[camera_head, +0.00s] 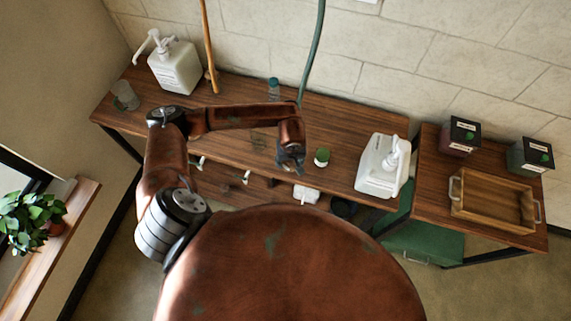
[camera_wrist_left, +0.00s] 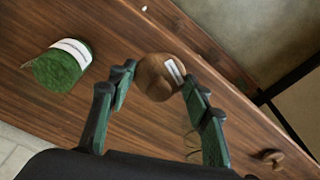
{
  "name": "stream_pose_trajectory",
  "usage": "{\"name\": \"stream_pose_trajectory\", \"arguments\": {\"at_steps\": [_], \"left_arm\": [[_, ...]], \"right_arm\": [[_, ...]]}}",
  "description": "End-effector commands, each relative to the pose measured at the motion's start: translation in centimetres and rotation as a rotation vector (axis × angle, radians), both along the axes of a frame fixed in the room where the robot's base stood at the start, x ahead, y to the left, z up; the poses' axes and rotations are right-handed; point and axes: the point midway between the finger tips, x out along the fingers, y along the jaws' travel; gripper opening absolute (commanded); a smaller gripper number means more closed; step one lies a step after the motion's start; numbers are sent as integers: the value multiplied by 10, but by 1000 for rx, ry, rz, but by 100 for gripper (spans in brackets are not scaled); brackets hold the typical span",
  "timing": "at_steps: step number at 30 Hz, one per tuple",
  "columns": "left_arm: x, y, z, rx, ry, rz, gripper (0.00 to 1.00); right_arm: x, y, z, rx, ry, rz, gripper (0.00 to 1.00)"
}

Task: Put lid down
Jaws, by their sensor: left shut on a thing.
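In the left wrist view, the two green fingers (camera_wrist_left: 155,88) are shut on a small round brown lid (camera_wrist_left: 153,77) with a white label. The lid shows between the fingertips, with the wooden tabletop behind it. I cannot tell its height above the table. My right gripper is not in view.
A small bottle (camera_head: 273,88) and a clear glass (camera_head: 125,95) are also on the table. A wooden tray (camera_head: 493,226) is on the right table.

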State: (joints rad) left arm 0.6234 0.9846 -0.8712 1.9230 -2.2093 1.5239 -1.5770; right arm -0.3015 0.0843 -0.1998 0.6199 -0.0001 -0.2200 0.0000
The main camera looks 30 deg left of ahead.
Motion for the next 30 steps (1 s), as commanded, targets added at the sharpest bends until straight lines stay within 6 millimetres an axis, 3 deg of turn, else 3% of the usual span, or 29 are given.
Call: {"name": "stream_pose_trajectory", "arguments": {"at_steps": [11, 17, 29, 30], "left_arm": [[6, 22, -27, 1, 1, 2, 28], [6, 20, -54, -1, 2, 1, 28], [7, 21, -61, 0, -1, -1, 28], [7, 21, -60, 0, -1, -1, 48]], "right_arm": [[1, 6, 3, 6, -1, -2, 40], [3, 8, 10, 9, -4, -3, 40], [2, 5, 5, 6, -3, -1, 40], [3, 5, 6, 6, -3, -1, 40]]}}
